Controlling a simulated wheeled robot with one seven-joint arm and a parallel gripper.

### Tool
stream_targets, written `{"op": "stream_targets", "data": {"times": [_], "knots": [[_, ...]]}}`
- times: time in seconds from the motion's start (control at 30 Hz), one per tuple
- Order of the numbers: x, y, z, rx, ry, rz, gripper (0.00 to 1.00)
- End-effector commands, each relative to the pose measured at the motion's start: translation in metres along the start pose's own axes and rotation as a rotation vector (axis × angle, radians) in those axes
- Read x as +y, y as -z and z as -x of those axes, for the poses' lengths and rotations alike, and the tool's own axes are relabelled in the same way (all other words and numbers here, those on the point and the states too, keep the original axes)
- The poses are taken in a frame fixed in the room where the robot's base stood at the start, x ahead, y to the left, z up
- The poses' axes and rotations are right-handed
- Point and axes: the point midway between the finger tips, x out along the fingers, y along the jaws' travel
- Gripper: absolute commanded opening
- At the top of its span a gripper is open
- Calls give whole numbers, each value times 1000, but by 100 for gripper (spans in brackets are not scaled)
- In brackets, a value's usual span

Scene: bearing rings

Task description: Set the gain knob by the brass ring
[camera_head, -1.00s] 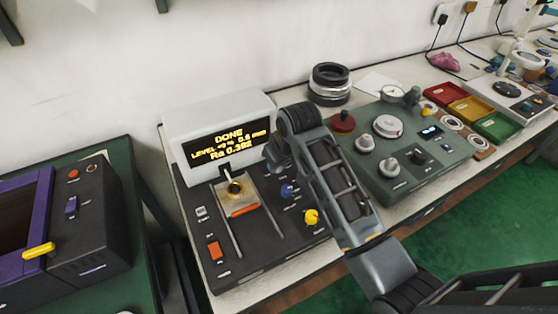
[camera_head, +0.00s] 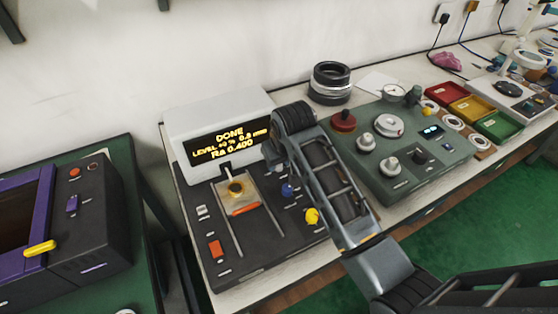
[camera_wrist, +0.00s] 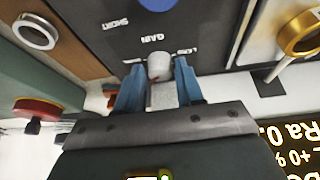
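The brass ring (camera_head: 235,188) sits on the small stage of the dark tester; a brass ring also shows in the wrist view (camera_wrist: 300,35) at the upper right. The tester's display (camera_head: 228,143) reads DONE and Ra 0.400. The gain knob (camera_wrist: 159,66) is pale, with a red mark, below the label GAIN on a dark panel; in the head view my arm hides it. My gripper (camera_wrist: 160,70) has its blue fingers on either side of this knob. Whether they press on it is not clear. In the head view its fingers are hidden.
A yellow knob (camera_head: 312,216) and a blue knob (camera_head: 288,190) stand on the tester near my arm. A green-grey console (camera_head: 400,160) with several knobs is to the right. Behind stand black and silver rings (camera_head: 330,82); coloured trays (camera_head: 470,108) are farther right.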

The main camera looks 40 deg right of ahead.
Motion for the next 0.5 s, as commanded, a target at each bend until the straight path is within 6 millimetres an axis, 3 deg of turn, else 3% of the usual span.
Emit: {"op": "stream_targets", "data": {"times": [0.17,0.5], "knots": [[0,0,0,-1,1,0,54],[0,0,6,0,1,1,54]]}}
